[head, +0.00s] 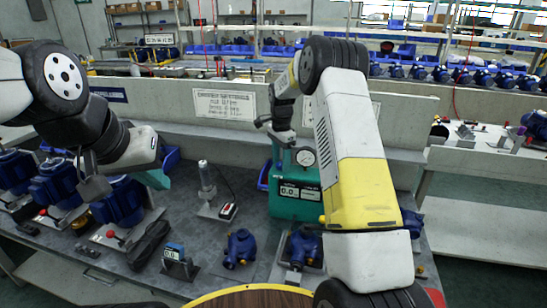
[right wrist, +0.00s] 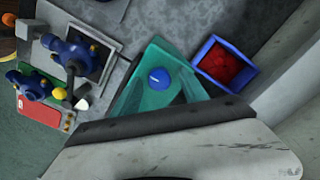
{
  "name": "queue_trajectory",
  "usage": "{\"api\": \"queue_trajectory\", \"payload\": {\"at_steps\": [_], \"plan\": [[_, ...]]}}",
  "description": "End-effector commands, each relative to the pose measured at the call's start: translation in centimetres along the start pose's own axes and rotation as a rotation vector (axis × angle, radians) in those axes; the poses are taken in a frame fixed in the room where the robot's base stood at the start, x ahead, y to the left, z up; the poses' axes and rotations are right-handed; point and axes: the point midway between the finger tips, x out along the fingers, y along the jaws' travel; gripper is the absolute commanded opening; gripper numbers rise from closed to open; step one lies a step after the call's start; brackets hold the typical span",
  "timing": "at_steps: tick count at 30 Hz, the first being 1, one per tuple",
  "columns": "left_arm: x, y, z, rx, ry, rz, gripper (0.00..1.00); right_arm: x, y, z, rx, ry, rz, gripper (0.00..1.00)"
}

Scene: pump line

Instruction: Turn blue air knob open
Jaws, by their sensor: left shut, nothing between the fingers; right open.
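The blue air knob (right wrist: 158,78) sits on top of the teal box (right wrist: 135,100) in the right wrist view. In the head view the teal test box (head: 296,208) stands on the bench with a round gauge (head: 305,157) and a display; the knob is hidden there behind my right arm and gripper. My right gripper (head: 268,126) is open above the back of the teal box, apart from the knob as far as I can tell. My left gripper (head: 94,188) is shut and empty above the blue pumps at the left.
A blue bin with red contents (right wrist: 226,66) stands beside the teal box. A low wall (head: 160,105) runs behind.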

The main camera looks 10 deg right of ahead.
Motion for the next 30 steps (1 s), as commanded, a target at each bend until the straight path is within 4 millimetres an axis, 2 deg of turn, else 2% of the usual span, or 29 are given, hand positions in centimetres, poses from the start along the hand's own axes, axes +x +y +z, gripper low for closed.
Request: {"api": "queue_trajectory", "payload": {"at_steps": [8,16,23,30], "plan": [[0.0,0.0,0.0,0.0,0.0,0.0,0.0,0.22,0.01,0.03,0.0,0.0,0.0,0.52],[0.0,0.0,0.0,0.0,0.0,0.0,0.0,0.2,0.0,0.03,-0.001,0.0,0.0,0.01],[0.0,0.0,0.0,0.0,0.0,0.0,0.0,0.18,-0.01,0.03,-0.008,0.0,-0.001,0.0],[0.0,0.0,0.0,0.0,0.0,0.0,0.0,0.15,-0.03,0.02,-0.088,0.0,-0.001,0.0]]}}
